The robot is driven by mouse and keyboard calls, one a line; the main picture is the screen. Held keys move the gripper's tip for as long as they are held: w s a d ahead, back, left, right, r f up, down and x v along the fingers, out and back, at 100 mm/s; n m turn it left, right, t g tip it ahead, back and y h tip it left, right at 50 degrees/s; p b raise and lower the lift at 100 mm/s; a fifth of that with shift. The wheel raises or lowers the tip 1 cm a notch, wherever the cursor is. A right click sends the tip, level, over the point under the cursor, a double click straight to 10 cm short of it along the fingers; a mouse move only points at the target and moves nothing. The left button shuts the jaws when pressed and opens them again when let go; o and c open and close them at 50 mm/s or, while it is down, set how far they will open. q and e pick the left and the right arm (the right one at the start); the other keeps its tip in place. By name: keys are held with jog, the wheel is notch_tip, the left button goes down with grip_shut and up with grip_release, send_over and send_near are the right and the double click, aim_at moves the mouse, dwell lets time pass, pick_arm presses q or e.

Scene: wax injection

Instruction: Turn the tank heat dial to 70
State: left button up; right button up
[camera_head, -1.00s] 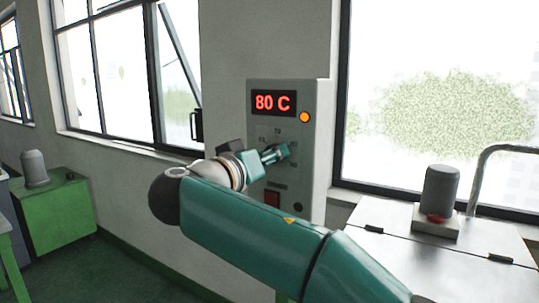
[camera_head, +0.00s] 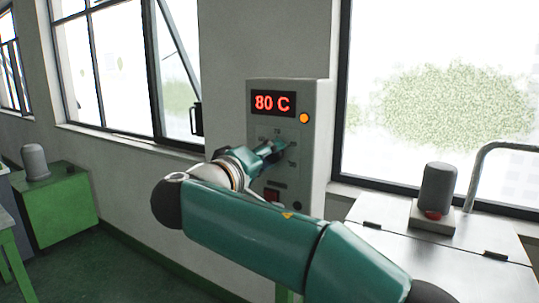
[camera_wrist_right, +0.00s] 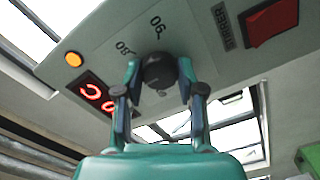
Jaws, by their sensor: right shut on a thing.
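The grey control box (camera_head: 318,130) hangs on the wall in the head view. Its red display (camera_head: 272,103) reads 80 C, and an orange lamp (camera_head: 304,118) is lit beside it. My right gripper (camera_head: 280,147) is at the front of the box, over the dial. In the right wrist view, my right gripper (camera_wrist_right: 160,80) has its two fingers on either side of the round black dial (camera_wrist_right: 160,70), shut on it. The marks 80 and 90 show on the panel near the dial. The dial's pointer is hidden. My left gripper is not in view.
A red switch (camera_head: 272,196) sits low on the box, and it also shows in the right wrist view (camera_wrist_right: 270,22). A metal-topped cabinet (camera_head: 440,245) with a grey cylinder (camera_head: 438,188) stands right. A green cabinet (camera_head: 68,210) stands left. Windows flank the box.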

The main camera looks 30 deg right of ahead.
jog(key=shift+w, duration=0.1)
jog(key=o, duration=1.1)
jog(key=shift+o, duration=0.2)
jog(key=v, duration=1.2)
jog(key=shift+f, duration=0.1)
